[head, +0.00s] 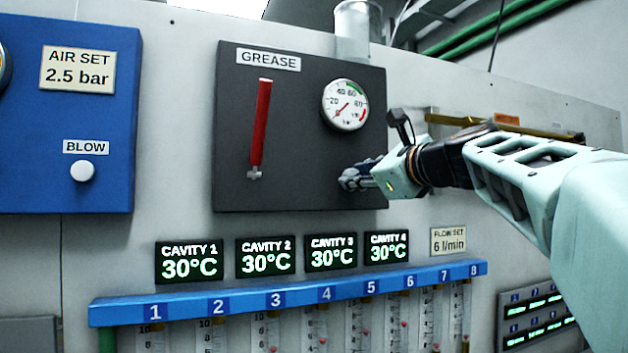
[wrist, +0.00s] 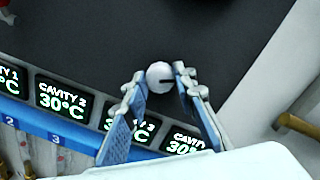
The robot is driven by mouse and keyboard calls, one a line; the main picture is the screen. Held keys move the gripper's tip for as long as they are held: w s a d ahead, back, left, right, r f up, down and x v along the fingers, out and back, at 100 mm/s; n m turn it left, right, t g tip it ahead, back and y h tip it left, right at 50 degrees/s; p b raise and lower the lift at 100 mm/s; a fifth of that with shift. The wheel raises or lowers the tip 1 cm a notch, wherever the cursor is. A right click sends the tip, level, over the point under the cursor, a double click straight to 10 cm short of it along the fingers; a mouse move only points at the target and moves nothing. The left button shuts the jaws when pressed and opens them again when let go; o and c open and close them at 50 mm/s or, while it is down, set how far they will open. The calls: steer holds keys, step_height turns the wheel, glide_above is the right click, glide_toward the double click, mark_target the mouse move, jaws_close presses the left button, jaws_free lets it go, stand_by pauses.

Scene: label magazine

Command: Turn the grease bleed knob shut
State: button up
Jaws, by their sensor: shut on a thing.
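The grease bleed knob (wrist: 158,73) is a small pale round knob on the dark GREASE panel (head: 300,150). A dark mark on it points toward the right finger in the wrist view. My gripper (wrist: 160,78) has one finger on each side of the knob and is shut on it. In the head view my gripper (head: 356,178) is at the lower right of the panel, below the gauge (head: 345,104), and hides the knob. The gauge's red needle shows against its white dial.
A red lever (head: 260,125) is on the panel's left. Below are several lit cavity displays (head: 190,262) and a blue numbered manifold (head: 250,298) with flow tubes. A blue panel (head: 75,135) with a white BLOW button (head: 82,171) is at far left.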

steer(key=n+h+b, duration=0.1)
steer(key=n+b, duration=0.3)
steer(key=n, duration=0.7)
steer(key=shift+a, duration=0.15)
steer(key=shift+n, duration=0.4)
steer(key=o, duration=1.2)
steer(key=shift+c, duration=0.2)
